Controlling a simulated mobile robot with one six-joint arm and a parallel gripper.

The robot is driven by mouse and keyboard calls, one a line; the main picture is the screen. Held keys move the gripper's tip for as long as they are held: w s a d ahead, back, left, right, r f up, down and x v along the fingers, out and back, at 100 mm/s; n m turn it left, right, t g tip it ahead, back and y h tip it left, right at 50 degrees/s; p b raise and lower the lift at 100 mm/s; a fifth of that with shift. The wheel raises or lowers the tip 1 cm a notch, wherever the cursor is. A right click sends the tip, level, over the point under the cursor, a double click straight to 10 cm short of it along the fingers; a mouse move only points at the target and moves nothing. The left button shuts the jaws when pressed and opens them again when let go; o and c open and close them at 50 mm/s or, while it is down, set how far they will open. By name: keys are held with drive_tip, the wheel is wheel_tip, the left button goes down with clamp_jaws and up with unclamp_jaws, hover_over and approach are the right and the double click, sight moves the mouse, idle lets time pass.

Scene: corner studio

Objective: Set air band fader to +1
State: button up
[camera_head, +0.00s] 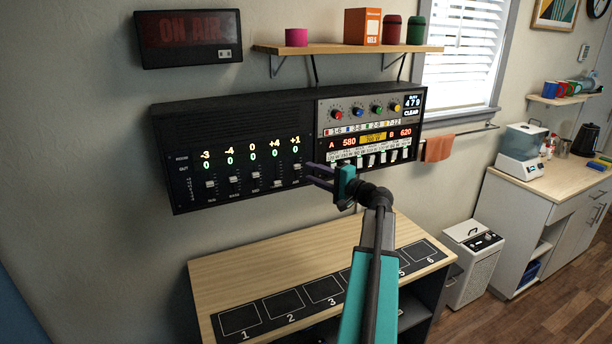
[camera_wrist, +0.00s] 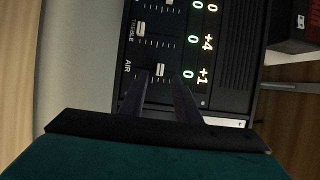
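The black fader panel (camera_head: 240,150) hangs on the wall with a row of vertical faders. Its rightmost column shows a yellow +1 above a green 0. In the wrist view, that column's label reads AIR, and its light fader cap (camera_wrist: 160,71) sits between my fingertips, near the middle of its slot. My gripper (camera_head: 316,175) is open at the right end of the fader row; its dark fingers (camera_wrist: 158,80) show a gap around the cap. I cannot tell whether either finger touches it. The neighbouring TREBLE cap (camera_wrist: 141,30) is clear of the fingers.
Right of the faders is a grey panel (camera_head: 370,108) with coloured knobs, displays and switches. A shelf (camera_head: 345,48) with containers is above. A wooden cabinet top (camera_head: 290,262) with numbered squares is below.

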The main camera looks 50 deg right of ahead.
drive_tip(key=s+b, duration=0.2)
drive_tip(key=s, duration=0.6)
drive_tip(key=shift+s, duration=0.25)
